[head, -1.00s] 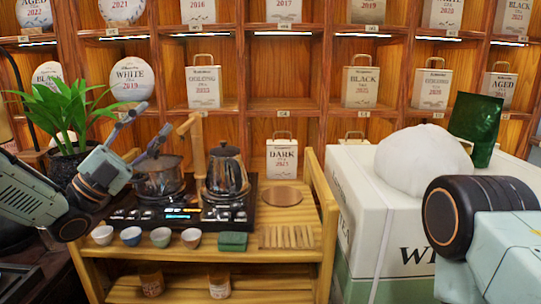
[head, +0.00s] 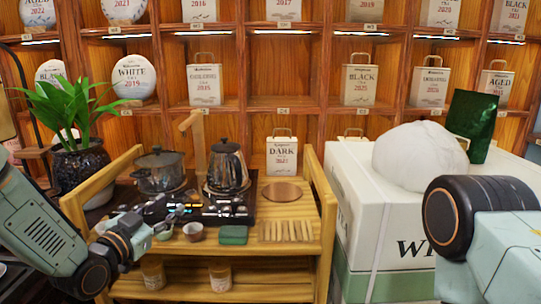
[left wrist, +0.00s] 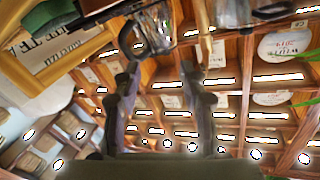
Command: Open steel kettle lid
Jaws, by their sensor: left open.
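The kettle (head: 228,172) stands upright on the right side of the black stove unit (head: 215,208), with its dark knobbed lid (head: 226,147) on top. A wide lidded steel pot (head: 160,172) stands to its left. My left gripper (head: 178,209) is open and empty, in front of and below the kettle, over the front left of the cart. In the left wrist view its two fingers (left wrist: 162,82) are spread with nothing between them, and part of the kettle (left wrist: 156,24) shows beyond them at the top. My right gripper is out of view.
A cup (head: 193,231), a green cloth-like block (head: 233,235) and wooden slats (head: 285,231) lie along the cart's front. A wooden post (head: 197,150) stands between pot and kettle. A plant (head: 70,115) is at the left, a white box (head: 375,220) at the right.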

